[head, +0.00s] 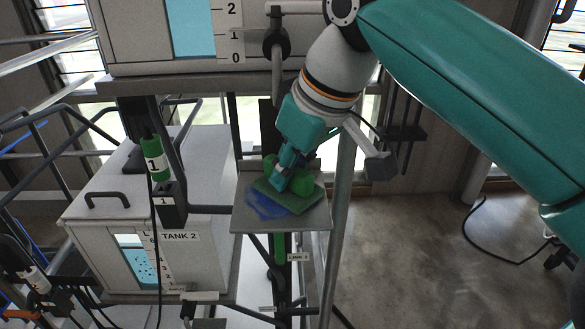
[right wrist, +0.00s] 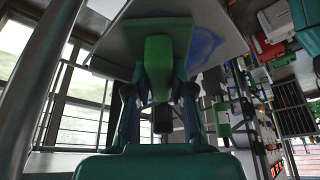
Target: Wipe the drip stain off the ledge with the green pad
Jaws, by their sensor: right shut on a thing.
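The green pad (head: 290,195) lies on the small grey ledge (head: 305,217), near its middle. My right gripper (head: 287,180) is shut on the pad's green grip from above. The blue drip stain (head: 264,205) shows on the ledge to the left of the pad and partly under its edge; how far it runs beneath is hidden. In the right wrist view the green pad (right wrist: 158,65) sits between the two fingers, against the ledge (right wrist: 120,38), with the blue stain (right wrist: 207,42) beside it. My left gripper is not in view.
Tank 2 (head: 150,215) with its handle and gauge stands left of the ledge. A green-banded cylinder marked 1 (head: 155,158) and a dark block hang near it. A grey upright pipe (head: 341,210) passes close to the ledge's right edge. Bare floor (head: 410,270) lies to the right.

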